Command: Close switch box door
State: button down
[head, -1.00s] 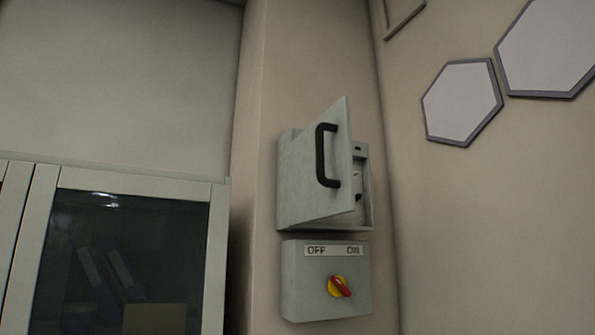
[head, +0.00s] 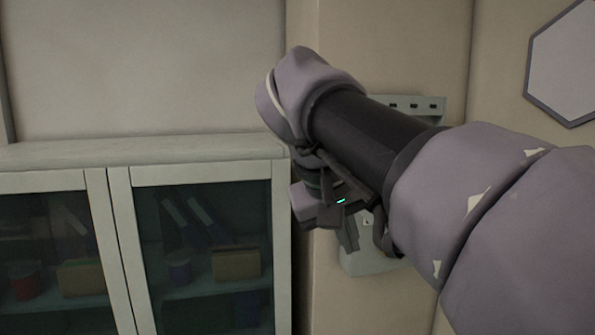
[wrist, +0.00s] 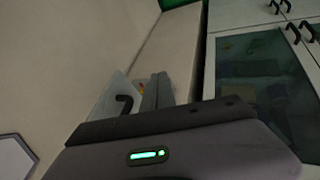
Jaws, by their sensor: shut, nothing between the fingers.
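The switch box (head: 425,104) is on the wall column in the head view. My gripper (head: 349,234) is shut and empty in front of the boxes in the head view. In the wrist view its fingers (wrist: 158,88) are just right of the door and handle. I cannot tell whether they touch. My arm hides most of the door in the head view.
A glass-fronted cabinet (head: 120,180) stands at the left. A hexagonal panel (head: 568,62) hangs on the right wall.

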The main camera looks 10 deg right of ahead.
jog(key=d+r+h, duration=0.1)
jog(key=d+r, duration=0.3)
jog(key=r, duration=0.1)
jog(key=d+r+x, duration=0.1)
jog(key=d+x, duration=0.1)
jog(key=x, duration=0.9)
jog(key=shift+d+b, duration=0.2)
jog(key=shift+b, duration=0.2)
jog(key=shift+w+a, duration=0.15)
